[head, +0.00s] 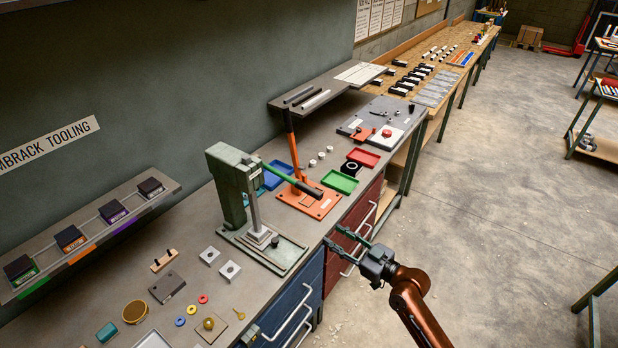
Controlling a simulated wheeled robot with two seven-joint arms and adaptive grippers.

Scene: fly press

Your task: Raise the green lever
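The green lever (285,178) sticks out from the head of the green fly press (229,182) on the workbench. It slopes down to the right and ends in a dark grip (311,190). My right gripper (333,236) is in front of the bench edge, below and slightly right of the grip in the picture. Its two fingers are apart with nothing between them, and it does not touch the lever. My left gripper is not in view.
An orange press (308,197) stands just behind the lever, with green (340,182) and red (364,157) trays beyond. Washers, blocks and a brass tin (135,312) lie on the bench at front left. Drawer handles (292,318) project below the bench edge.

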